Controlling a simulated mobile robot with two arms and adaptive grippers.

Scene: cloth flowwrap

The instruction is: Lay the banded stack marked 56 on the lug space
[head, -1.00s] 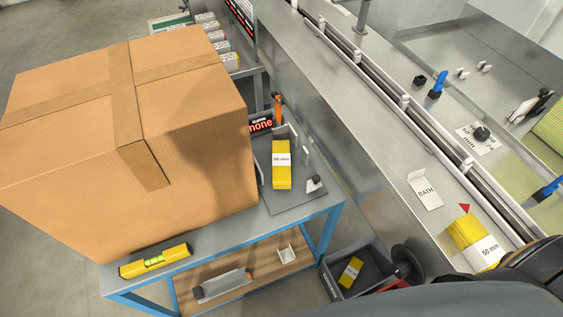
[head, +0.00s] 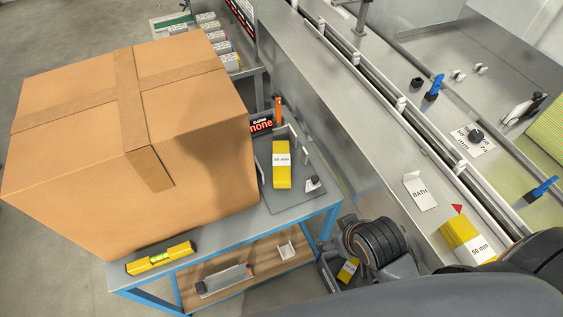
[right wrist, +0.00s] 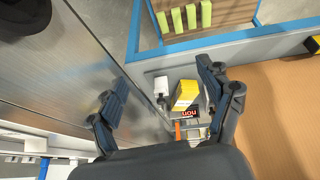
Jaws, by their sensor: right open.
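A yellow banded stack (head: 282,178) with a white label lies on a grey plate on the blue-framed table; its number is too small to read surely. It also shows in the right wrist view (right wrist: 185,94). A second yellow stack (head: 455,232), marked 50 mm, lies on the steel conveyor deck at lower right. The conveyor channel with white posts (head: 401,104) runs diagonally; I cannot tell which part is the lug space. My right gripper (right wrist: 165,108) is open and empty, its fingers apart with the table stack beyond them. My left gripper is not in view.
A large cardboard box (head: 190,170) fills the table's left side, close beside the plate. A display reading none (head: 261,125) and an orange-handled tool (head: 278,108) stand behind the stack. A BATH card (head: 420,193) stands on the deck.

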